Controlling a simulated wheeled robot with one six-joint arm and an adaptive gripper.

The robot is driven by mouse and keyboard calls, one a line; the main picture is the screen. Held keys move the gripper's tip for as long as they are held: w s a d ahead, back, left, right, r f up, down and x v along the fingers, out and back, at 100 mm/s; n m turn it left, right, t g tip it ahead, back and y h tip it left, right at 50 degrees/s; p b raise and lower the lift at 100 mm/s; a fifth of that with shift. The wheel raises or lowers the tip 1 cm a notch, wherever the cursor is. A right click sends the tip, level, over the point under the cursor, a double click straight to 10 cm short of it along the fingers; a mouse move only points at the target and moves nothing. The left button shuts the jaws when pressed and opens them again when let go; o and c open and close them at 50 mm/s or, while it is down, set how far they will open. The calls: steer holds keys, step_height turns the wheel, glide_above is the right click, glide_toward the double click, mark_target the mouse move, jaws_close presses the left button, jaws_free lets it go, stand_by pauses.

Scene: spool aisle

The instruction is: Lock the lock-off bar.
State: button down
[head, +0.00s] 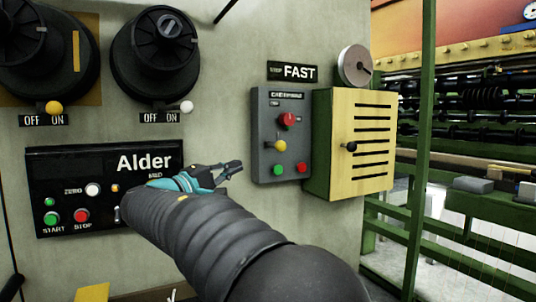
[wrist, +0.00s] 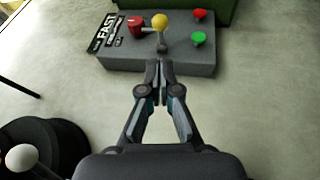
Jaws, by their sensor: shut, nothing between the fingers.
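No part in view is labelled as a lock-off bar. A grey control box (head: 265,155) on the wall carries a red knob (head: 287,119), a yellow ball on a short lever (head: 279,145), a green button (head: 278,169) and a red button (head: 301,168). The wrist view shows the box from its side, with the yellow ball (wrist: 160,20) beyond my fingertips. My gripper (head: 239,166) is shut and empty, to the left of the box in the head view. In the wrist view its fingertips (wrist: 159,64) overlap the box's near edge; I cannot tell whether they touch.
A yellow slatted cabinet (head: 377,168) with a black knob stands right of the box. An Alder panel (head: 65,170) with buttons is on the left, below two black spools with OFF/ON levers. Green racks (head: 425,235) stand at right. Bare wall surrounds the box's left side.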

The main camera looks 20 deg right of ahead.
mark_target(277, 148)
steer(key=p+x, duration=0.1)
steer(key=x, duration=1.3)
stand_by(0.4)
